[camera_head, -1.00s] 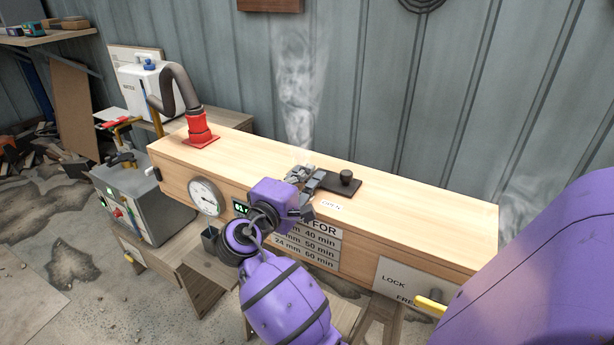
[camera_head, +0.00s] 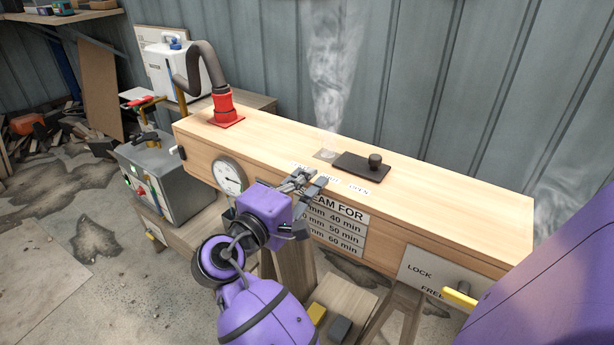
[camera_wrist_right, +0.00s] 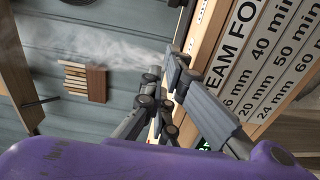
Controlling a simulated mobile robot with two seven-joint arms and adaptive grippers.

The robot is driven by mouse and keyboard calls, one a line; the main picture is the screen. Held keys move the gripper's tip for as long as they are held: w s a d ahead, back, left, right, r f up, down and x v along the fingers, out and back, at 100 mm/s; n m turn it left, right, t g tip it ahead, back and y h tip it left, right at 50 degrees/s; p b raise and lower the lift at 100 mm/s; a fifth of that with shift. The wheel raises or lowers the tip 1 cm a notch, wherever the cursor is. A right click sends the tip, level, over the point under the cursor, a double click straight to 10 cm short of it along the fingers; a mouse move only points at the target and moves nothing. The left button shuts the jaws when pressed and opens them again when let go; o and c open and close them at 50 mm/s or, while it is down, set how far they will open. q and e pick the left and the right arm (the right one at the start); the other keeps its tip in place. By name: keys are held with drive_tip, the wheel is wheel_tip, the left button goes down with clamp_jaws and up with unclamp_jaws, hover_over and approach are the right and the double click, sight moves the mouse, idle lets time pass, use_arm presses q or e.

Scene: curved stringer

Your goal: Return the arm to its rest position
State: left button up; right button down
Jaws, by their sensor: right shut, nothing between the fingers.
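My right gripper (camera_head: 306,182) is at the front top edge of the long wooden steam box (camera_head: 440,190), shut and empty. It is apart from the dark sliding plate (camera_head: 350,165) with its round knob (camera_head: 375,161) on the box top. Steam rises from a vent (camera_head: 325,154) left of the plate. In the right wrist view the grey fingers (camera_wrist_right: 170,72) are together in front of the box's label panel (camera_wrist_right: 262,60). My left gripper is not in view.
A red hose fitting (camera_head: 224,107) stands on the box's left end, and a dial (camera_head: 229,176) is on its front. A yellow lock handle (camera_head: 459,298) sticks out at the right front. A grey machine (camera_head: 165,185) stands at left. Open floor lies at lower left.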

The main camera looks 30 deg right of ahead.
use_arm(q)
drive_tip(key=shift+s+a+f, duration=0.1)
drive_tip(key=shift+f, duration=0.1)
use_arm(e)
drive_tip(key=w+a+f+n+t+y, duration=0.2)
drive_tip(key=w+a+f+t+y, duration=0.3)
drive_tip(key=w, duration=0.3)
drive_tip(key=s+a+f+t+y+p, duration=0.25)
drive_tip(key=a+f+y, duration=0.5)
drive_tip(key=f, duration=0.55)
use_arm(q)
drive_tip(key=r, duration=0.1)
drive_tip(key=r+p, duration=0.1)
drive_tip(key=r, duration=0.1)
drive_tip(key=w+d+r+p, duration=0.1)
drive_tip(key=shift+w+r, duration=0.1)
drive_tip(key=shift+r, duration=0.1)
use_arm(e)
drive_tip(key=s+f+m+g+y, duration=0.1)
drive_tip(key=s+f, duration=0.5)
drive_tip(key=s, duration=0.6)
drive_tip(key=s+d+f+m+g+y, duration=0.1)
drive_tip(key=s+f, duration=0.5)
drive_tip(key=s, duration=0.6)
drive_tip(key=s+d+f+m+g+y, duration=0.1)
drive_tip(key=s+f+m+g+y, duration=0.1)
drive_tip(key=s+f+m+g, duration=0.2)
drive_tip(key=s+f, duration=0.3)
drive_tip(key=s, duration=0.5)
